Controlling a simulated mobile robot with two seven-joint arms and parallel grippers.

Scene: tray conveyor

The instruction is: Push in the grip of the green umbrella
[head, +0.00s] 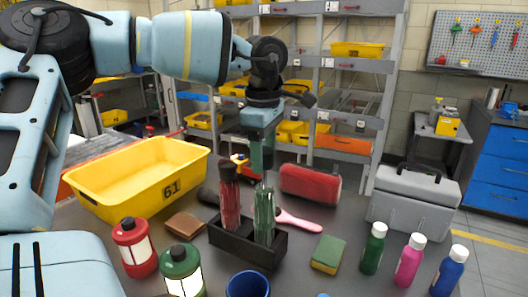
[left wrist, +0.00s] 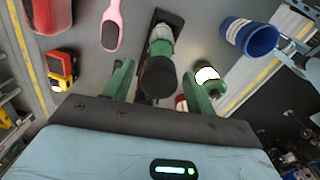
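The green umbrella (head: 264,217) stands folded and upright in the right part of a black holder (head: 247,247). In the left wrist view, its round dark grip (left wrist: 158,78) faces the camera, with the green canopy (left wrist: 161,40) beyond it. My left gripper (head: 262,160) is above this umbrella, pointing down. Its fingers (left wrist: 159,88) are apart, on either side of the grip; I cannot tell whether they touch it. A red umbrella (head: 229,200) with a dark top stands beside it in the holder. My right gripper is not in view.
A yellow bin (head: 140,178) stands left. A red lantern (head: 134,248), green lantern (head: 182,272) and blue cup (head: 248,284) stand in front. A pink brush (head: 297,221), sponge (head: 328,254), red case (head: 311,184), several bottles and a grey toolbox (head: 412,202) are around the holder.

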